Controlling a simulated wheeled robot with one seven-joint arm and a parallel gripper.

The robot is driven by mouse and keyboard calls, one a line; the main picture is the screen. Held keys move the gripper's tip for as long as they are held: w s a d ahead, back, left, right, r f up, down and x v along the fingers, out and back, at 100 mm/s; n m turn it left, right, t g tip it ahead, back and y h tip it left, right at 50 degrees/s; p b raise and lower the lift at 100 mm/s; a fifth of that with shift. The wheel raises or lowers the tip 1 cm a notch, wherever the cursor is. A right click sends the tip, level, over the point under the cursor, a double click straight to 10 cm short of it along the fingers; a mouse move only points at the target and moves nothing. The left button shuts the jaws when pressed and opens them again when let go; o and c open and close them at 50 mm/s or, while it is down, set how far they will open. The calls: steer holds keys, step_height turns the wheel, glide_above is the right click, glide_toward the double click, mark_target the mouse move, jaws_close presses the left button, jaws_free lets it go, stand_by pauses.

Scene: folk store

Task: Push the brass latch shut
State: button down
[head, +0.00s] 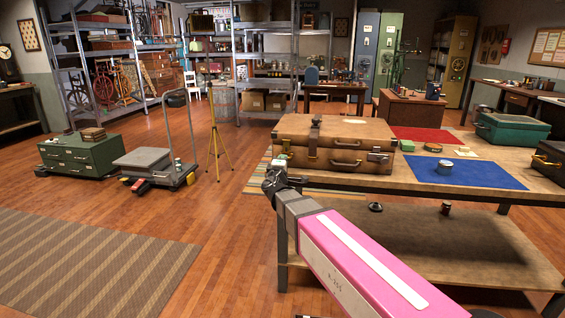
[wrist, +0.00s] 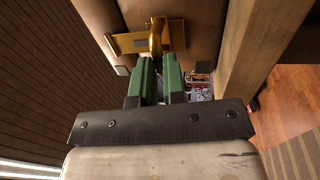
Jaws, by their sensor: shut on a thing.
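A brown leather suitcase (head: 330,136) lies closed on the table, with a strap and darker handles on its front. In the wrist view, a brass latch (wrist: 128,42) with a raised curved lever (wrist: 157,34) is fixed to the brown leather surface (wrist: 200,25). My gripper (wrist: 158,62) has green fingers close together, with their tips at the lower end of the brass lever; they are shut on it. In the head view my gripper (head: 279,166) is at the suitcase's near left corner, and its exact contact is too small to see.
The wooden table (head: 405,182) also holds a blue mat (head: 490,174) with a small tin, a red mat (head: 425,134) and a green case (head: 512,130). A lower shelf is below. Open floor lies left, with a cart (head: 150,162) and green drawers (head: 80,155).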

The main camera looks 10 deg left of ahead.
steer(key=c, duration=1.2)
jaws_free()
steer(key=s, duration=0.3)
steer(key=s+f, duration=0.1)
steer(key=s, duration=0.3)
steer(key=s+f, duration=0.1)
steer(key=s, duration=0.2)
steer(key=shift+s+a, duration=0.15)
steer(key=shift+s, duration=0.1)
